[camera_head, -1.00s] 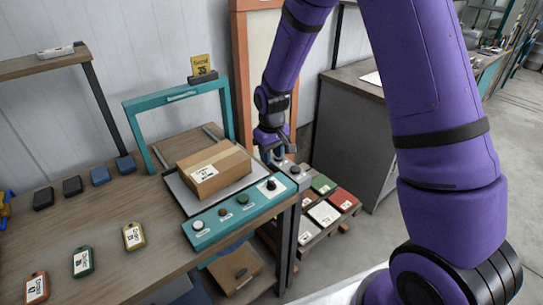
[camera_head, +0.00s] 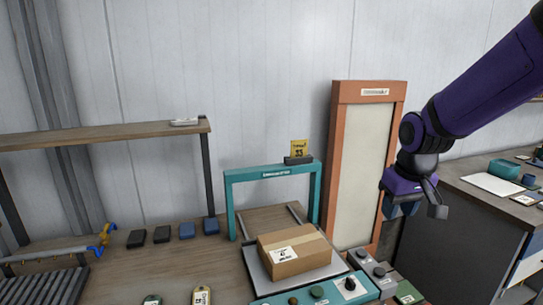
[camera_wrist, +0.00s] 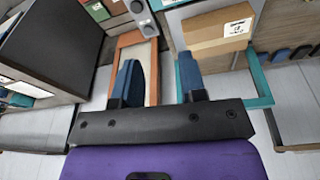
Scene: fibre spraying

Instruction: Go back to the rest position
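My gripper (camera_head: 416,207) hangs at the right in the head view, in front of the orange-framed panel (camera_head: 338,170) and the wall, above and to the right of the control panel. In the wrist view my gripper (camera_wrist: 160,82) shows two blue fingers standing apart with nothing between them. It is clear of the cardboard box (camera_head: 294,252), which sits on the grey plate of the workbench. The box also shows at the top of the wrist view (camera_wrist: 218,28).
A teal control panel (camera_head: 318,292) with several knobs is at the bench front. A teal arch (camera_head: 272,172) stands behind the box. A dark cabinet (camera_head: 440,240) is at the right, with a tray on top. A wooden shelf (camera_head: 100,135) is at the left.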

